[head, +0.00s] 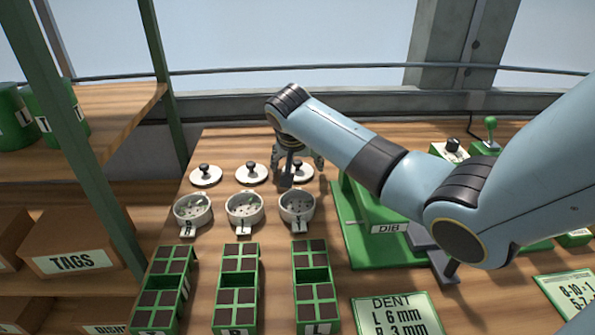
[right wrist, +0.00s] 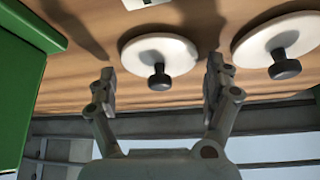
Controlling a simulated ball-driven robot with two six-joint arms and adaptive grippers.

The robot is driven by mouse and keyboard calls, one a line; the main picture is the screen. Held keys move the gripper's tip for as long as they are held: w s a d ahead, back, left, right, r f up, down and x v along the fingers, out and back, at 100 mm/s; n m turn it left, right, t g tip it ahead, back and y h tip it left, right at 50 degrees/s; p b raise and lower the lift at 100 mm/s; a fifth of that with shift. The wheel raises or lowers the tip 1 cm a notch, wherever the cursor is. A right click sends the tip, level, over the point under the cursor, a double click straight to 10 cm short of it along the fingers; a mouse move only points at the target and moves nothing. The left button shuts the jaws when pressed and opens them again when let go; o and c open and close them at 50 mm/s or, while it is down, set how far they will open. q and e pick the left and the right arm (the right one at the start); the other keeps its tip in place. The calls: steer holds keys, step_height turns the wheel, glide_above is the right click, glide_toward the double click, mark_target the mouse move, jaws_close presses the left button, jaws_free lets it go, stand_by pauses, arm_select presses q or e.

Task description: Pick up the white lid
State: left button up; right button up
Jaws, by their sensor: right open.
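Three white round lids with dark knobs stand in a row on the wooden table: the left lid (head: 205,178), the middle lid (head: 251,176) and the right lid (head: 302,177). My right gripper (head: 302,167) is open at the right lid and partly hides it. In the right wrist view, one lid (right wrist: 180,52) lies beyond the open fingers (right wrist: 160,70), its knob showing between them. A second lid (right wrist: 305,33) is to the right, outside the fingers. I cannot tell whether the fingers touch anything. My left gripper is not in view.
Three white cups (head: 245,222) stand in front of the lids, with green-and-brown trays (head: 311,275) nearer. A green DIB stand (head: 365,240) is to the right, beneath my right arm. A green-posted shelf (head: 75,120) with boxes is at left.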

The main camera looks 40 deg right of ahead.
steer(key=shift+r, duration=0.1)
steer(key=c, duration=0.8)
